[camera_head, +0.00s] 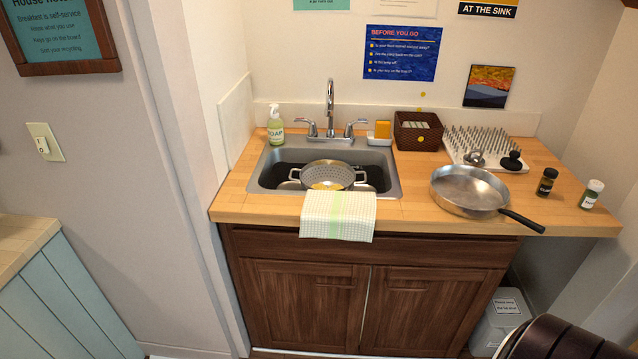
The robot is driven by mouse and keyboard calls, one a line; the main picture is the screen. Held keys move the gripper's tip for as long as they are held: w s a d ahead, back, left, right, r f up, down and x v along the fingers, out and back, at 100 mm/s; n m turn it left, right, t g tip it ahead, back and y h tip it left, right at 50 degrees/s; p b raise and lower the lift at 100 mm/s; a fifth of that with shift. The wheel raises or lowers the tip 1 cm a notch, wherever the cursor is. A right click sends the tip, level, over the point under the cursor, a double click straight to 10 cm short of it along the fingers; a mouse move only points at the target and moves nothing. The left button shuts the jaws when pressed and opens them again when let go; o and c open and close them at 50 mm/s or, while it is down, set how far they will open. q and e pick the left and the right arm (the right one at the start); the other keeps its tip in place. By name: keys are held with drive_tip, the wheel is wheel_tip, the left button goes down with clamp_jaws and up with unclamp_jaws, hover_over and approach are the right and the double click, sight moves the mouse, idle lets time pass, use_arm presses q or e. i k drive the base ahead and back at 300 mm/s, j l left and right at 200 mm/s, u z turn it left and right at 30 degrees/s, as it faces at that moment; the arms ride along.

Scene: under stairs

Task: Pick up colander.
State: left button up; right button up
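A grey metal colander (318,171) with two side handles is in the sink (392,180), below the faucet (330,112). Something yellow shows inside it. Other metal pieces show beside and under it in the basin, too hidden to name. The colander's lower front is hidden behind the sink's front edge and the towel. Neither of my grippers is in view.
A checked towel (338,216) hangs over the counter front before the sink. A soap bottle (275,128) stands behind left. Right are a frying pan (468,188) with its handle past the front edge, a drying rack (480,143), a basket (404,135) and two small jars (547,182).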

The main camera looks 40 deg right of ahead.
sight(328, 188)
drive_tip(key=i+j+z, duration=0.2)
drive_tip(key=i, duration=0.2)
drive_tip(key=i+z, duration=0.25)
drive_tip(key=i, duration=0.15)
drive_tip(key=i+j+z, duration=0.2)
drive_tip(key=i, duration=0.2)
